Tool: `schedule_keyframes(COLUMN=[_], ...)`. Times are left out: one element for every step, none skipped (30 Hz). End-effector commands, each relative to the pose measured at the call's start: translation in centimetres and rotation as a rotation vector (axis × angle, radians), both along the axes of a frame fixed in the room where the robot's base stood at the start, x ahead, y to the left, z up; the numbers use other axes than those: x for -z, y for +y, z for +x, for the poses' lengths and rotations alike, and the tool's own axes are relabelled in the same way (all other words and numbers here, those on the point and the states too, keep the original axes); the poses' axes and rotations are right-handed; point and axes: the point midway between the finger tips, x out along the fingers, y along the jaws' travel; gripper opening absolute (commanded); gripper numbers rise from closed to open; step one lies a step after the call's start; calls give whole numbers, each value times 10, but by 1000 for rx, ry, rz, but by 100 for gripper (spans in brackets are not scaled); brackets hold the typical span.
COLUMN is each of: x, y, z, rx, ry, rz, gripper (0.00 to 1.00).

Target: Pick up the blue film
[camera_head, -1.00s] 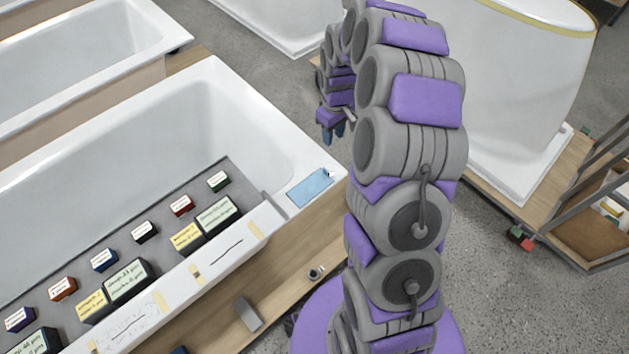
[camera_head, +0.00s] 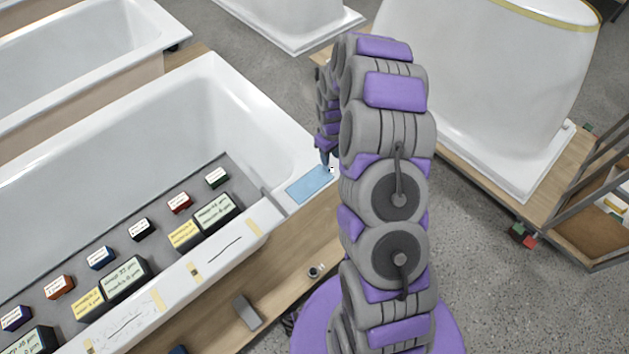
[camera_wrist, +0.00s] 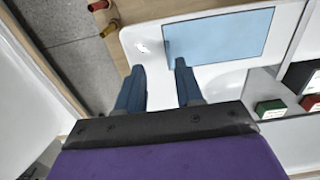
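The blue film (camera_head: 310,187) is a flat light-blue rectangle lying on the white corner rim of the near bathtub. In the wrist view the film (camera_wrist: 225,38) lies just beyond my fingertips, to the upper right. My gripper (camera_wrist: 158,68) is open, with two dark blue fingers apart and nothing between them. The right fingertip overlaps the film's lower left edge in the picture; I cannot tell whether it touches. In the head view my gripper (camera_head: 326,161) is at the film's upper right end, partly hidden by my arm.
The bathtub (camera_head: 245,110) carries a grey board (camera_head: 165,210) with several small coloured boxes. A grey block (camera_head: 247,312) sits on the wooden base below. Another white tub (camera_head: 480,90) stands at right, beside a shelf rack (camera_head: 590,215).

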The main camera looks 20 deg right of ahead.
Motion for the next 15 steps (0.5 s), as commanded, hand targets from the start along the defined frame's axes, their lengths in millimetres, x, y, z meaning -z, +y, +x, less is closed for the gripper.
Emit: schedule_keyframes(x=[3,5,10,14,18,25,29,34,41,44,48,50,51,52,51], y=[2,3,4,4,5,5,5,5,4,4,3,3,2,2,2], z=[0,-1,-1,-1,-1,-2,-2,-2,-2,-2,-2,-2,-2,-2,-2], rx=[-2,-2,-2,-2,-2,-3,-3,-2,-2,-2,-1,-1,-1,-1,-1], ry=[1,1,3,4,4,4,5,5,6,6,5,4,3,2,1], rz=[-2,-2,-1,-2,-1,0,1,2,3,3,3,5,5,6,6], gripper=[36,36,36,36,36,36,36,36,36,36,36,36,36,36,36])
